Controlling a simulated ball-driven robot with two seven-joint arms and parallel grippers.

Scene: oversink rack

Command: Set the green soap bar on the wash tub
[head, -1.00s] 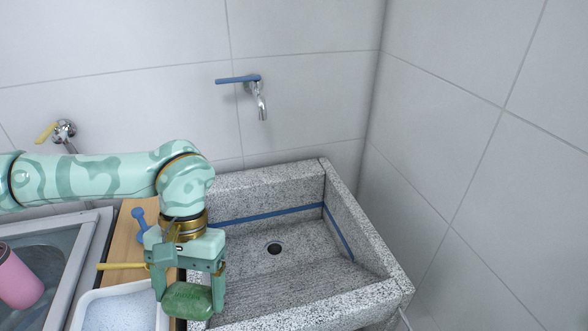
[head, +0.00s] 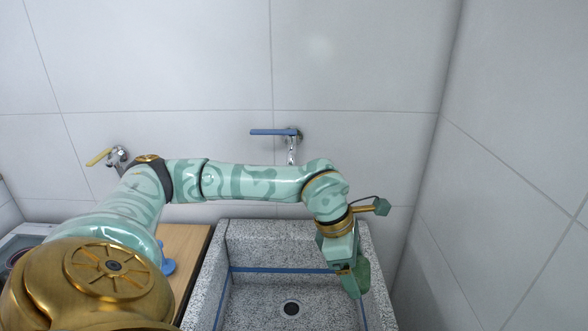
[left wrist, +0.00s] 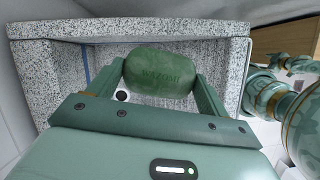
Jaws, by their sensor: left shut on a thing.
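The green soap bar (head: 364,277) is held between the fingers of my left gripper (head: 356,284), near the right wall of the wash tub (head: 265,245) in the head view. The tub is speckled grey stone with a blue stripe inside. In the left wrist view the soap bar (left wrist: 160,72), with raised lettering, sits between both fingers, with the tub (left wrist: 38,95) beyond it. The exact gap between soap and tub is hard to tell. My right gripper is in neither view.
A wall tap (head: 290,140) with a blue lever is behind the tub. A second tap (head: 117,157) with a yellow lever is at left. A wooden board (head: 185,245) with a blue object (head: 168,266) lies left of the tub. The tub floor around the drain (head: 291,308) is clear.

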